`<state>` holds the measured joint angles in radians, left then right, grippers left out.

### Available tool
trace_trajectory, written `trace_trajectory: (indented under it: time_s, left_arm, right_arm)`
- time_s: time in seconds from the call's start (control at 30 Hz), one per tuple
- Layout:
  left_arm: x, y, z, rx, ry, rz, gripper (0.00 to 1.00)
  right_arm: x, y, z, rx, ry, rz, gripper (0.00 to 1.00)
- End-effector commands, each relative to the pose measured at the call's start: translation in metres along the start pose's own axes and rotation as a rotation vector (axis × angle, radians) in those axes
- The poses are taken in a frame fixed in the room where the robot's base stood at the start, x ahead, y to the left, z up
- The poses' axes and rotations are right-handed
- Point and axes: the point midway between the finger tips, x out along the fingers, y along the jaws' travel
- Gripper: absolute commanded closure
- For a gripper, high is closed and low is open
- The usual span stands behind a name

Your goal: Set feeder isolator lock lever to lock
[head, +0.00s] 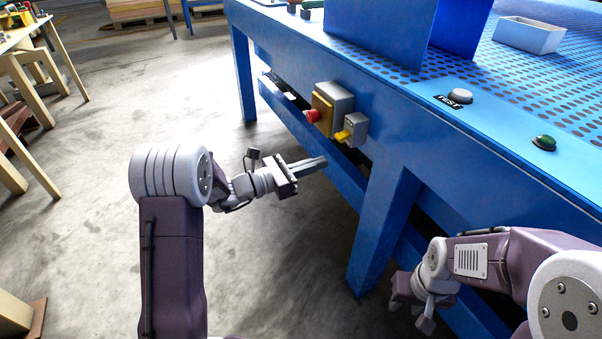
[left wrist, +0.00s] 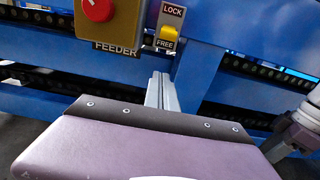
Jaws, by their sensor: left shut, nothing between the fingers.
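The isolator lock lever (left wrist: 168,36) is a yellow handle on a small grey box (left wrist: 176,12) labelled LOCK above and FREE below. The lever sits at the FREE end in the left wrist view. In the head view the yellow lever (head: 342,136) is on the blue table's side. My left gripper (head: 318,162) is shut and empty, a little left of and below the lever, apart from it. Its fingers (left wrist: 160,85) point toward the box in the left wrist view. My right gripper (head: 412,298) is at the lower right; its fingertips are not clear.
A yellow box with a red button (head: 312,116) is just left of the lever, with a FEEDER label (left wrist: 116,48) below it. The blue table leg (head: 382,225) stands below right. A TEST button (head: 460,96) and green button (head: 544,142) are on the tabletop. Open floor lies left.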

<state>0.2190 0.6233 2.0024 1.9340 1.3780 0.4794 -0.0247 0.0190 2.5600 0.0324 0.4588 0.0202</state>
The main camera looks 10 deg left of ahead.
Motion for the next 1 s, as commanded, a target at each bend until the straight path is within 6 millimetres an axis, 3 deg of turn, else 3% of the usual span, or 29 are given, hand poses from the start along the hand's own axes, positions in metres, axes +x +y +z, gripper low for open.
trace_trajectory:
  time_s: [0.13, 0.4, 0.8, 1.0]
  left_arm:
    - [0.028, -0.001, 0.003, 0.006, -0.003, -0.002, 1.0]
    - [0.033, 0.0, 0.036, 0.002, 0.0, 0.001, 1.0]
    - [0.033, 0.0, 0.04, 0.0, 0.002, 0.001, 1.0]
    - [0.032, 0.0, 0.048, -0.001, 0.04, 0.001, 1.0]
  right_arm:
    - [0.014, 0.0, 0.002, 0.0, 0.0, 0.0, 0.64]
    - [0.02, 0.0, 0.002, 0.0, 0.0, 0.0, 0.64]
    - [0.018, 0.0, 0.002, 0.0, 0.0, 0.0, 0.64]
    - [-0.001, 0.0, 0.0, 0.0, 0.0, 0.0, 0.64]
